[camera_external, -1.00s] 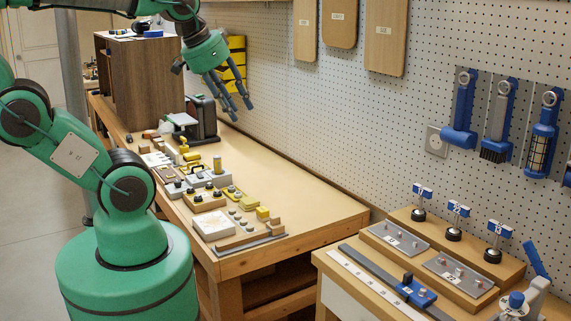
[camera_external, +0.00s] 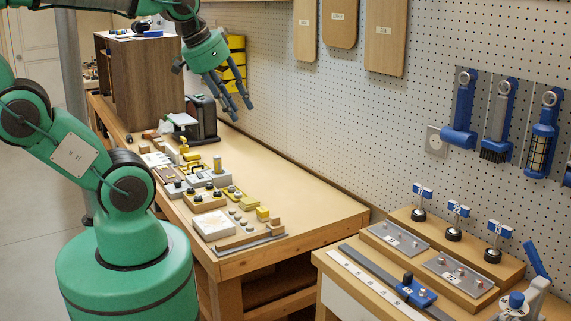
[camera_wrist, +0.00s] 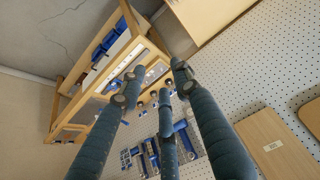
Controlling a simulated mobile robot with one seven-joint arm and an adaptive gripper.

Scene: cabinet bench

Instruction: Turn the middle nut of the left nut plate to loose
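Two grey nut plates lie on the wooden stand of the front-right bench in the outside view. The left nut plate (camera_external: 393,239) is farther back, and the other nut plate (camera_external: 455,274) is nearer the camera. Each carries a few small nuts and a white label. The nuts are too small to tell how they are turned. My gripper (camera_external: 233,98) hangs in the air above the far part of the long bench, well away from both plates. Its fingers are spread and empty. The wrist view also shows my gripper (camera_wrist: 152,88) open, with nothing between the fingers.
The long wooden bench (camera_external: 300,204) holds many small blocks and knobs on its left side; its right side is bare. A brown cabinet (camera_external: 140,80) stands at its far end. Blue-tagged knobs (camera_external: 458,222) stand behind the plates, and a blue slider (camera_external: 415,292) lies in front.

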